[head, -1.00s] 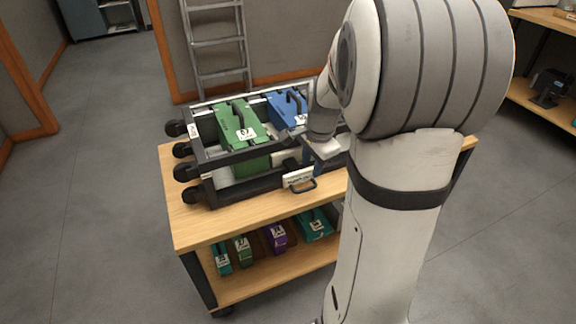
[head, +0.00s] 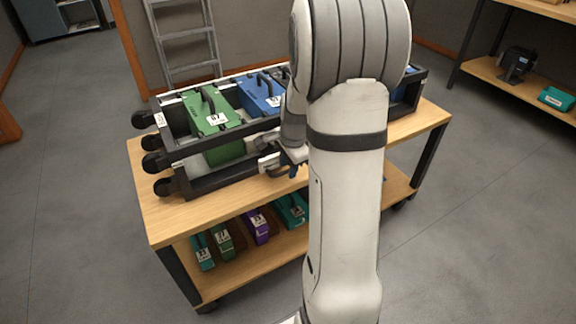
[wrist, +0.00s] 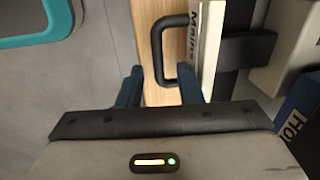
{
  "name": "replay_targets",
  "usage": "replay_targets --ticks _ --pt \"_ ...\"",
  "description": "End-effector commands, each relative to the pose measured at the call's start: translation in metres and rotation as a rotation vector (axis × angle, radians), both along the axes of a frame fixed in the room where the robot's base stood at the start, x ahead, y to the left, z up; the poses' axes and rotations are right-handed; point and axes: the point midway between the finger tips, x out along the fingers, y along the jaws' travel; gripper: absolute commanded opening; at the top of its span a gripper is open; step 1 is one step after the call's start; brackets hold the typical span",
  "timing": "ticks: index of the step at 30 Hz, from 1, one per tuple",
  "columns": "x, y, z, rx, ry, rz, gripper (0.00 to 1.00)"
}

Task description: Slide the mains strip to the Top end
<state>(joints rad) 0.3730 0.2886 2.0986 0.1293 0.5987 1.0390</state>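The mains strip (wrist: 207,50) is a white plate lettered "Mains" in the wrist view. A black loop handle (wrist: 157,50) stands out from its face. My gripper (wrist: 160,78) has two blue fingers, apart, with part of the handle between or just beyond their tips. Whether they touch it I cannot tell. In the head view my gripper (head: 296,168) is at the front of the black rack (head: 228,178), and my arm hides most of the strip and its handle.
Green (head: 211,122) and blue (head: 262,93) units with handles sit in the rack. The rack stands on a wooden cart (head: 165,215). Several small coloured cases lie on its lower shelf. Black knobs (head: 153,162) stick out at the rack's left end, beside a small white label (head: 159,120).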

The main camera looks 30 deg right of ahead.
Motion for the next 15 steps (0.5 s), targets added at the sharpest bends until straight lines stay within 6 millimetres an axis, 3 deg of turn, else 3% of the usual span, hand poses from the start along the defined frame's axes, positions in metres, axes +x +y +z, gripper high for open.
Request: replay_targets --ticks 2,13,15 --pt "-0.0001 -0.0001 0.0002 0.000 0.000 0.000 0.32" --pt "-0.0003 -0.0005 0.0003 0.000 0.000 -0.001 0.01" --pt "-0.0003 -0.0006 0.0003 0.000 0.000 -0.001 0.00"
